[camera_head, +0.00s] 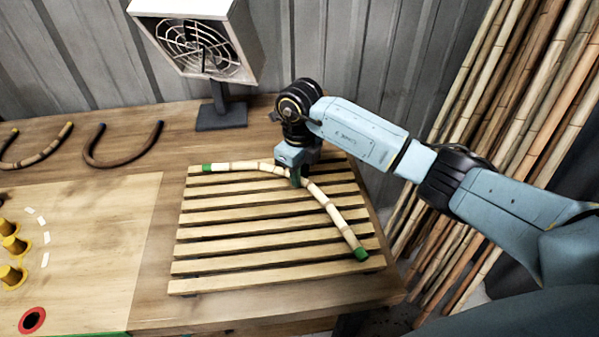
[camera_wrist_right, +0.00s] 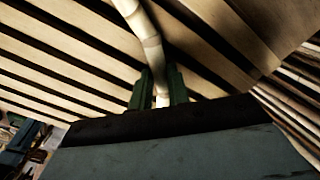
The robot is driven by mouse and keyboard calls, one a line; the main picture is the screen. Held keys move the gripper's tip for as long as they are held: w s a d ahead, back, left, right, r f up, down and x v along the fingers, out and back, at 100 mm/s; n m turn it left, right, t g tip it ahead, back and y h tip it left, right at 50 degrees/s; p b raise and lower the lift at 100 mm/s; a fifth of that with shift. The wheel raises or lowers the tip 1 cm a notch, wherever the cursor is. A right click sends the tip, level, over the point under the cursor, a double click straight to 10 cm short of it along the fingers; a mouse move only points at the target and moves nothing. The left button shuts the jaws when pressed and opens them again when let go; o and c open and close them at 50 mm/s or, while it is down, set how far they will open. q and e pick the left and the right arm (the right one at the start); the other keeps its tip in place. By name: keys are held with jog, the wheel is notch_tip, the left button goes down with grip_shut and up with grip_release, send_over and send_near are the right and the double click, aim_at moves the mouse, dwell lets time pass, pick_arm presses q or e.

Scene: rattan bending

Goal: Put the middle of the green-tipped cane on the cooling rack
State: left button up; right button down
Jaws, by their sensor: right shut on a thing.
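The green-tipped cane (camera_head: 326,201) is pale, jointed and bent, with a green tip at each end. It lies over the slatted wooden cooling rack (camera_head: 240,235), one end at the upper left, the other at the lower right. My right gripper (camera_head: 297,182) is shut on the cane near its bend, close above the slats. The right wrist view shows the cane (camera_wrist_right: 150,45) running between the two dark green fingers (camera_wrist_right: 160,88), with slats behind. Whether the cane's middle touches the slats is hard to tell. My left gripper is not in view.
A fan (camera_head: 200,50) in a white box stands behind the rack. Two bent canes, one dark brown (camera_head: 122,160), lie at the back left. A board (camera_head: 90,240) with yellow pegs (camera_head: 12,245) is at left. Bamboo poles (camera_head: 520,130) lean at right.

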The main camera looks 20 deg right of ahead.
jog(key=shift+f, duration=0.2)
jog(key=c, duration=1.3)
grip_release()
jog(key=shift+c, duration=0.2)
notch_tip(320, 180, up, 12)
jog(key=shift+r, duration=0.25)
